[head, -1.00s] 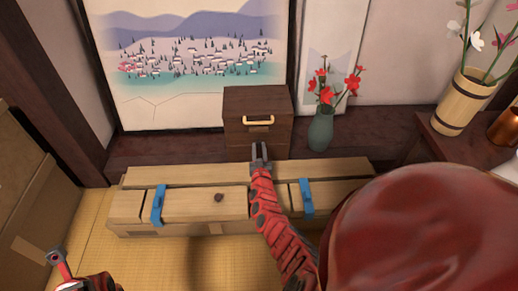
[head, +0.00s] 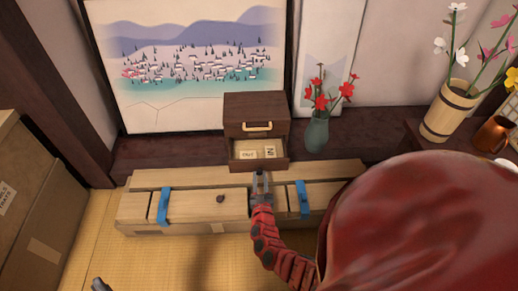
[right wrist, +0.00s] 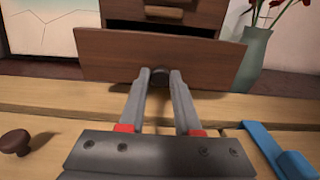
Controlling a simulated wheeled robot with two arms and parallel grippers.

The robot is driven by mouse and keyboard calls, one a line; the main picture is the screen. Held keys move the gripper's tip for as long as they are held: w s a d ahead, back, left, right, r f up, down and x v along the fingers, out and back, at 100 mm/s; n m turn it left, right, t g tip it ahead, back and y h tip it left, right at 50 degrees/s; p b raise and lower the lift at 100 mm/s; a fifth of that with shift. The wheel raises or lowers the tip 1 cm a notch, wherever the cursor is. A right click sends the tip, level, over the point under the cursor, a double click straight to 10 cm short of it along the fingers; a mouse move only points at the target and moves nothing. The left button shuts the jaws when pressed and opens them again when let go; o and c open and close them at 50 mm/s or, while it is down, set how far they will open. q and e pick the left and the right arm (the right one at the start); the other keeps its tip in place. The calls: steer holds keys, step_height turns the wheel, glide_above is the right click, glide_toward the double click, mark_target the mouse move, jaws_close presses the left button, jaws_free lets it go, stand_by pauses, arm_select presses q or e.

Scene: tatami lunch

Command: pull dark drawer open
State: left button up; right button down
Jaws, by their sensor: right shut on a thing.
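The dark wooden cabinet (head: 238,112) stands on the ledge at the back. Its lower drawer (head: 238,167) is pulled out, and two pale cards (head: 258,153) show inside. The drawer front also fills the upper part of the right wrist view (right wrist: 110,62). My right gripper (head: 260,174) is at the middle of the drawer front, shut on its small handle. In the right wrist view the fingertips (right wrist: 160,76) pinch it and mostly hide it. Only a dark tip of my left gripper (head: 101,285) shows at the bottom left edge; its jaws cannot be read.
A long wooden box (head: 180,213) with blue clasps (head: 163,206) and a dark round knob (head: 220,199) lies below the drawer. A green vase (head: 317,134) of red flowers stands right of the cabinet. Cardboard boxes (head: 40,190) are at the left. A picture panel (head: 190,55) is behind.

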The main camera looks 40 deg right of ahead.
steer(key=shift+s+a, duration=0.15)
steer(key=shift+a, duration=0.1)
steer(key=c, duration=0.6)
jaws_free()
steer(key=shift+d, duration=0.1)
steer(key=shift+c, duration=0.2)
